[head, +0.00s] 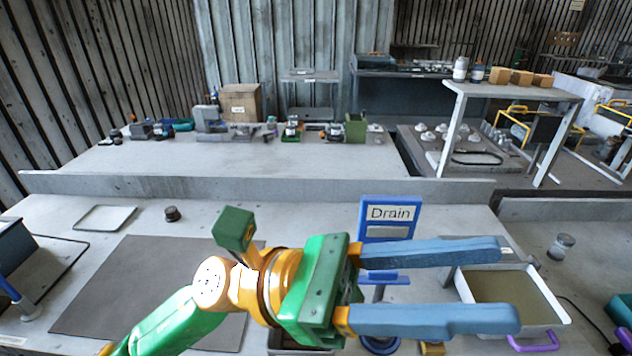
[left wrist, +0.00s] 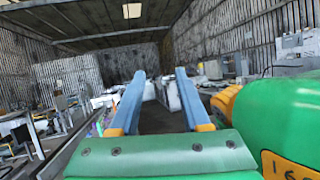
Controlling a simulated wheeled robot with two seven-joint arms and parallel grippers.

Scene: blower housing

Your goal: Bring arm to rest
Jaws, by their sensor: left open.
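My left gripper (head: 508,284) has a green body and two long blue fingers. In the head view it reaches in from the lower left and points right above the workbench. The fingers are spread apart with nothing between them. In the left wrist view the gripper (left wrist: 160,85) is also open and empty, and it faces the far hall and roof. My right gripper does not show in either view.
A blue Drain sign (head: 390,213) stands behind my fingers. A white tray (head: 563,312) is below and right of them, partly hidden. A dark mat (head: 120,285), a small flat tray (head: 104,218) and a dark knob (head: 172,214) are left. A jar (head: 561,247) stands right.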

